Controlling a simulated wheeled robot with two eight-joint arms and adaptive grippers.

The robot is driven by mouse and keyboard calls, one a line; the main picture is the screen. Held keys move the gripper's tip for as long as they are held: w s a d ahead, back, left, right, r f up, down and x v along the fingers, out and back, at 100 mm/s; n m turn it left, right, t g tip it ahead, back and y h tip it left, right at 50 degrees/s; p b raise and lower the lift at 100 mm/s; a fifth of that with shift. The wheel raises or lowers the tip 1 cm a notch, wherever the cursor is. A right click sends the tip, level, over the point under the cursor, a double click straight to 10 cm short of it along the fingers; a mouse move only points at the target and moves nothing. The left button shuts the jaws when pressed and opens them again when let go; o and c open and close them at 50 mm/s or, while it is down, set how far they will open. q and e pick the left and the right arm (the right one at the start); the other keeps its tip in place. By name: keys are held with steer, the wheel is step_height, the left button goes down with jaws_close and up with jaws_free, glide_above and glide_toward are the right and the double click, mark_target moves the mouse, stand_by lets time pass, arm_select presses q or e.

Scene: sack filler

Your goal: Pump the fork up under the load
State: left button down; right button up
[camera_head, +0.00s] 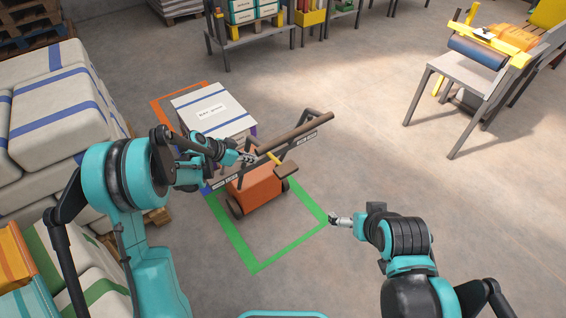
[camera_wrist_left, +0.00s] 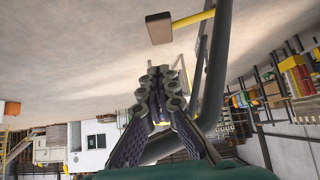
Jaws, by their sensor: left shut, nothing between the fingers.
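The orange pallet truck body (camera_head: 255,188) stands on dark wheels inside a green floor outline. Its long dark handle bar (camera_head: 296,132) slants up to the right above the body. A short yellow lever (camera_head: 272,158) with a dark pad sits beside the bar; a brown pad on a yellow rod (camera_wrist_left: 158,28) shows in the left wrist view. The white load (camera_head: 212,108), with a label on top, stands behind the truck; the fork is hidden. My left gripper (camera_head: 247,157) is shut and empty close to the bar. My right gripper (camera_head: 334,219) is apart from the truck; its finger gap is too small to tell.
Striped white sacks (camera_head: 62,115) are stacked at left. A grey table (camera_head: 466,75) with a blue roller stands at upper right, and a shelf (camera_head: 260,37) with boxes at the back. The floor right of the truck is clear.

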mark_target(289, 167)
arm_select(q)
steer(key=shift+w+f, duration=0.3)
steer(key=shift+f, duration=0.1)
steer(key=b+x, duration=0.6)
steer(key=x, duration=1.4)
steer(key=shift+w+d+r+b, duration=0.1)
steer(key=shift+d+r+b, duration=0.1)
steer(key=shift+b, duration=0.1)
